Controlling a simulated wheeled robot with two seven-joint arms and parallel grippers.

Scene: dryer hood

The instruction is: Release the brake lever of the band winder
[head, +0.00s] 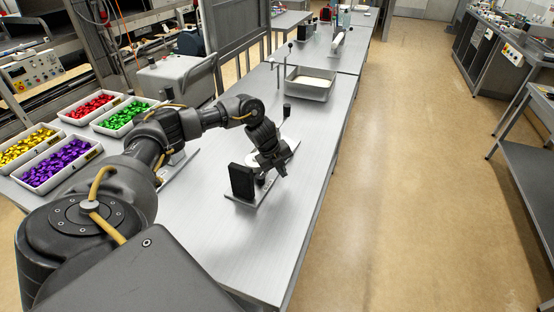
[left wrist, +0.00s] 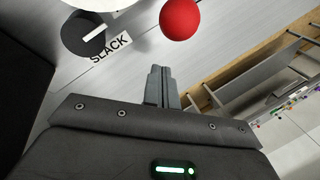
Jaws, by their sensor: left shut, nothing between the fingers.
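The band winder stands on the steel bench in the head view, with a grey base plate (head: 248,199) and a black block (head: 242,182). My left gripper (head: 279,168) is over it and hides much of it. In the left wrist view my left gripper's fingers (left wrist: 161,84) are shut and empty. A red ball knob (left wrist: 179,19), which looks like a lever end, is just beyond and right of the fingertips, apart from them. A dark round dial with a white pointer (left wrist: 84,33) sits left, beside a "SLACK" label (left wrist: 115,49). My right gripper is out of view.
White trays of purple (head: 57,164), yellow (head: 27,146), green (head: 124,116) and red (head: 90,105) wrapped pieces stand at the left. A metal pan (head: 309,88) stands farther back. The bench (head: 215,240) is clear in front of the winder.

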